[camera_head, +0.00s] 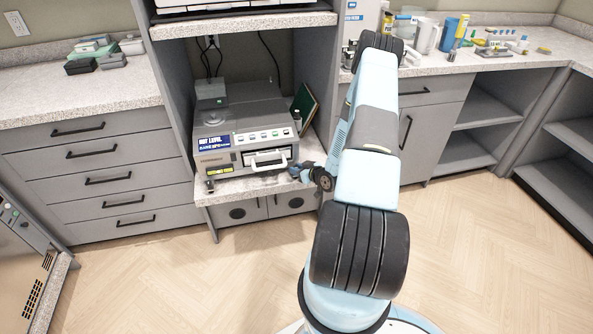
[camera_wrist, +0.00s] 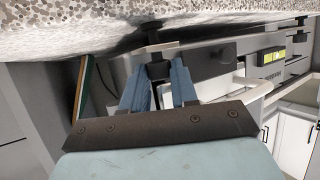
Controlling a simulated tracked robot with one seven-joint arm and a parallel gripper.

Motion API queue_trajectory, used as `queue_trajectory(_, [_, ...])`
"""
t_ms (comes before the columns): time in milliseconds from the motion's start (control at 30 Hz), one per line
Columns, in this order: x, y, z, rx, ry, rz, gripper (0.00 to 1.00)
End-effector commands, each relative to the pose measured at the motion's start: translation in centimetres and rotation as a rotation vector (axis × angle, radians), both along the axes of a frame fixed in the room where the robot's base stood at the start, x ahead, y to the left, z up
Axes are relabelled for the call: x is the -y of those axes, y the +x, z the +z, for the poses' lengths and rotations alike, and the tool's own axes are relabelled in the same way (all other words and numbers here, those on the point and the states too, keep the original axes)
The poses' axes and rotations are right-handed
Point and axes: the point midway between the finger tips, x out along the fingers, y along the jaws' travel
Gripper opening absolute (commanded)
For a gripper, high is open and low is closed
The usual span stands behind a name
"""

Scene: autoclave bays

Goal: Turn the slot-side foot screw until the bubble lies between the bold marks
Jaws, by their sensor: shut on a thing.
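The grey bench-top machine (camera_head: 240,135) stands on the speckled shelf of the bay. Its blue and white display (camera_head: 213,143) appears to read "NOT LEVEL". My gripper (camera_head: 304,171) is at the machine's front right corner, low by the shelf. In the wrist view, which is upside down, its blue fingers (camera_wrist: 158,76) are shut on the dark foot screw (camera_wrist: 155,52) under the machine, largely hidden between them. A yellow-green vial (camera_wrist: 271,57) shows on the machine's front; the bubble and bold marks are too small to tell. Another foot (camera_head: 210,186) stands at the front left.
A white handle (camera_head: 268,159) sticks out from the machine's front, beside my gripper. A green folder (camera_head: 304,105) leans at the right, against the bay's side. The shelf (camera_head: 240,190) has a narrow free strip in front. Side walls bound the bay.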

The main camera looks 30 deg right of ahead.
Motion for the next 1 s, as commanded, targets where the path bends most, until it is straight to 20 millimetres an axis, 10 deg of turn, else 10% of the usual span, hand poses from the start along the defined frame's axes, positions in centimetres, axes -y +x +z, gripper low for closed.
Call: queue_trajectory(1000, [1.06, 0.66, -0.04, -0.001, -0.001, 0.758, 0.0])
